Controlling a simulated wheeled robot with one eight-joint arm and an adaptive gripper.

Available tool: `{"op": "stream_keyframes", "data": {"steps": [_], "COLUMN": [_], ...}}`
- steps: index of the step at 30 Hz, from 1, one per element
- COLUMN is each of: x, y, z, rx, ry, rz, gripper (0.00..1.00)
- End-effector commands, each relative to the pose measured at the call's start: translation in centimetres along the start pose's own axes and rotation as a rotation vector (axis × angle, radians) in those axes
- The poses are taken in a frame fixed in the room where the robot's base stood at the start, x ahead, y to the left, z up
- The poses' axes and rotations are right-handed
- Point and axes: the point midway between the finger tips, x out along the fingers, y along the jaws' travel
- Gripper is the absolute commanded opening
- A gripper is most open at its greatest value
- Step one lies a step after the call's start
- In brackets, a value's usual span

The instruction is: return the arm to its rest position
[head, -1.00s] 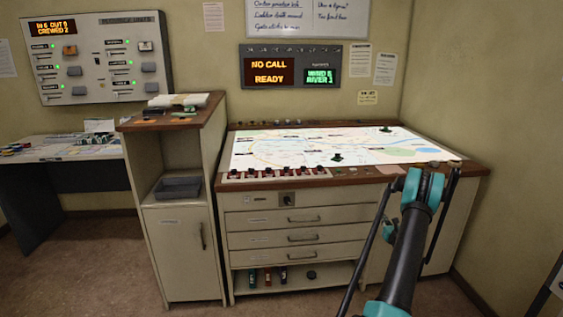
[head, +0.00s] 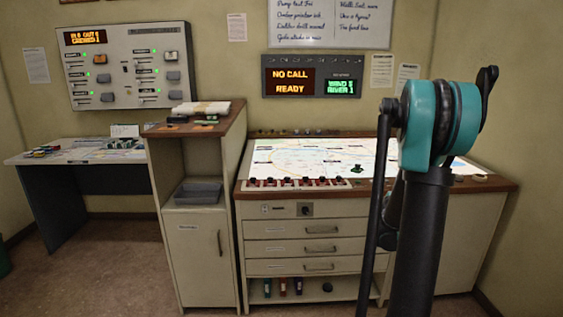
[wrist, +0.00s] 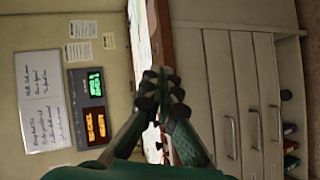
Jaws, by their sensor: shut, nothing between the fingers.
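My gripper (wrist: 162,84) shows in the wrist view, its two dark fingers together with nothing between them. The wrist view is turned on its side, with the gripper pointing toward the console's edge; I cannot tell the exact gap to it. In the head view my arm rises at the right, a black link with a teal joint, in front of the console. The gripper itself cannot be made out there. The arm hides the right part of the lit map table (head: 300,155) and some of the drawers.
A tall cabinet (head: 195,255) with a grey tray (head: 199,192) stands left of the drawers (head: 290,248). A side desk (head: 75,155) is further left. A display (head: 304,77) reading NO CALL READY and a whiteboard (head: 330,22) hang behind. The floor (head: 95,255) at front left is clear.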

Motion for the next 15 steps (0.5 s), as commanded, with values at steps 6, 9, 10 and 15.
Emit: {"op": "stream_keyframes", "data": {"steps": [6,9,10,15], "x": [-8.9,-13.2,-14.5,-22.5], "y": [-4.8,-7.7,-8.6,-14.2], "z": [-0.6,-0.7,-0.8,-0.7], "rx": [0.314,0.447,0.484,0.675], "ry": [-0.066,-0.107,-0.121,-0.214], "rz": [-0.222,-0.332,-0.366,-0.565], "gripper": [0.00,0.00,0.00,0.00]}}
